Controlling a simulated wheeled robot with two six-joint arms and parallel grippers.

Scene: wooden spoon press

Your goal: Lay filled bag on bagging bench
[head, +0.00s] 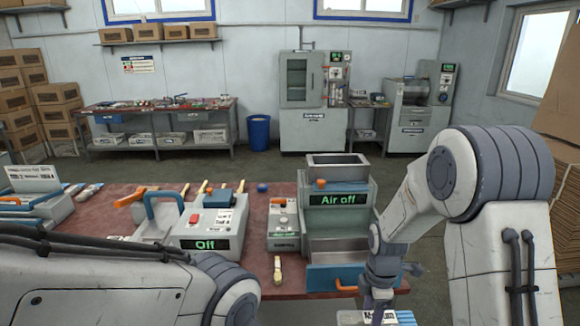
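The bench with a worn red top (120,215) fills the lower middle; I cannot tell whether it is the bagging bench. My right gripper (376,300) points down just off the bench's right end, seen small and edge-on, so its opening is unclear. Directly below it, a white and blue item with a printed label (378,318) is cut off by the bottom edge. It may be the filled bag; I cannot tell whether the gripper touches it. My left arm crosses the lower left; its gripper is out of view.
A grey machine reading "Air off" (338,199) stands at the bench's right, with a blue-fronted tray (333,278) below. A machine reading "Off" (205,243) stands left of it. Loose wooden spoons lie about. A blue bin (259,133) and a back bench (160,110) stand across open floor.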

